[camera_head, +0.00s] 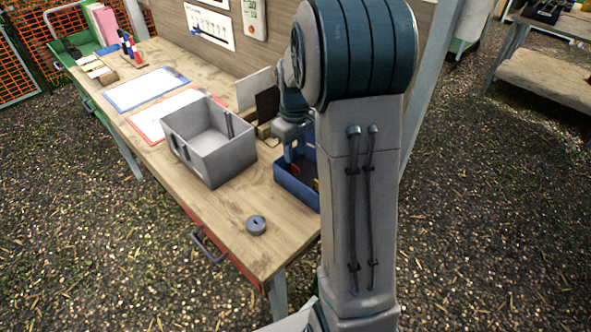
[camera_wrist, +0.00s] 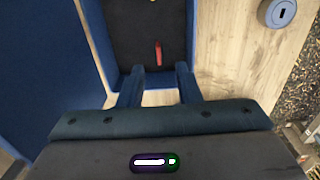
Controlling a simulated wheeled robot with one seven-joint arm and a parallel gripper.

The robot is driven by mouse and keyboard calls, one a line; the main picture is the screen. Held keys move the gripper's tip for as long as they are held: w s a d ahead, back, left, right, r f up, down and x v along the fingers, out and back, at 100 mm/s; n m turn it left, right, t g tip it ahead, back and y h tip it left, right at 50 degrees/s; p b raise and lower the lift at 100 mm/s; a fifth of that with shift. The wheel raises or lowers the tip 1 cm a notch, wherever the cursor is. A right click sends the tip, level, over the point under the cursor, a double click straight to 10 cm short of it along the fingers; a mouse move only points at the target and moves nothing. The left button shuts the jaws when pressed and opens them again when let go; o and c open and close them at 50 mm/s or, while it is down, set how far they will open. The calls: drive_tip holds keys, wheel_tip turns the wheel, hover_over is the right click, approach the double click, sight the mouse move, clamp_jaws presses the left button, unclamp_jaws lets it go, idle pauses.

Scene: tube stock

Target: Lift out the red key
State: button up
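The red key (camera_wrist: 158,53) lies on the dark floor of a blue bin (camera_wrist: 107,60) in the wrist view. In the head view a small red piece shows inside the blue bin (camera_head: 290,184), just below my gripper (camera_head: 295,153). In the wrist view my gripper (camera_wrist: 161,70) is open, its two blue fingers apart with nothing between them. The key appears just beyond the fingertips, roughly centred between them. I cannot tell the exact height of the fingers above it. My arm hides the right part of the bin in the head view.
A yellow piece (camera_head: 316,184) is also in the bin. A grey open box (camera_head: 210,155) stands left of it on the wooden bench (camera_head: 200,198). A round grey lock (camera_head: 257,225) with a keyhole sits near the front; bare bench surrounds it. Upright panels (camera_head: 254,88) stand behind.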

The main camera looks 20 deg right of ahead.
sight(295, 166)
wheel_tip(295, 166, down, 5)
drive_tip(key=shift+f+p, duration=0.1)
drive_tip(key=shift+p, duration=0.35)
drive_tip(key=shift+d, duration=0.1)
clamp_jaws()
